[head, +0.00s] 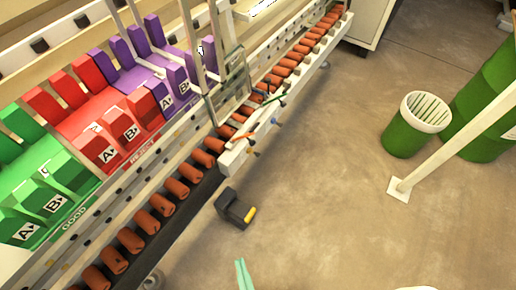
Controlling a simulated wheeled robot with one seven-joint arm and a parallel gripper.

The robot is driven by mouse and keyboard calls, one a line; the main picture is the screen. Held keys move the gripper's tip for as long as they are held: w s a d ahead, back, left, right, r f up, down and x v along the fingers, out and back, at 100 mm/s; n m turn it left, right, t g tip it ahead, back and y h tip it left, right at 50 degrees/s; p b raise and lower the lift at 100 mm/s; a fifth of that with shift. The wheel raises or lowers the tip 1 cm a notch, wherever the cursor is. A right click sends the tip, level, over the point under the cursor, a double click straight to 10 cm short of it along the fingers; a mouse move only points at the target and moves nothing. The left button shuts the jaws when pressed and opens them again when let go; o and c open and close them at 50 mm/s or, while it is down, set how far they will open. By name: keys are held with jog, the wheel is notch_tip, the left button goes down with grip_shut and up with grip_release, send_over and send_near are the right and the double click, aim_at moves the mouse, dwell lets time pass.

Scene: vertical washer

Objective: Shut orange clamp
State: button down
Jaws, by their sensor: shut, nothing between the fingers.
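The orange clamp (242,136) appears as a small, thin orange bar on the white rail beside the row of cylinders, near the picture's middle. It is too small for me to tell whether it stands open or shut. A green-handled clamp (273,99) sits just up and right of it on the same rail. My gripper (242,265) shows as pale teal fingertips at the bottom edge. It is shut and empty, well below the orange clamp in the picture and apart from it. The rest of my gripper is out of frame.
Brown-orange cylinders (177,187) line the conveyor diagonally. Green, red (90,120) and purple bins stand at left. A black-and-yellow device (236,208) is on the floor near the rail. A green basket (408,130) and white post stand right. The central floor is clear.

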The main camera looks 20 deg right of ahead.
aim_at(247, 137)
jog(key=w+d+f+m+t+h, duration=0.3)
jog(key=w+d+f+m, duration=0.1)
jog(key=w+f+m, duration=0.85)
jog(key=w+d+f+m+g+h, duration=0.1)
jog(key=w+d+f+m+h, duration=0.2)
jog(key=w+m, duration=0.4)
jog(key=w+d+f+m+g+h, duration=0.1)
jog(key=w+d+f+m+h, duration=0.1)
jog(key=w+m, duration=0.5)
jog(key=w+d+f+m+g+h, duration=0.1)
jog(key=w+d+f+m+h, duration=0.2)
jog(key=w+m, duration=0.4)
jog(key=shift+d+f+h, duration=0.35)
jog(key=shift+f+h, duration=0.5)
jog(key=shift+h, duration=0.15)
jog(key=shift+m, duration=0.25)
jog(key=w+d+r, duration=0.4)
jog(key=w, duration=0.5)
jog(key=shift+w+d, duration=0.2)
jog(key=shift+w, duration=0.2)
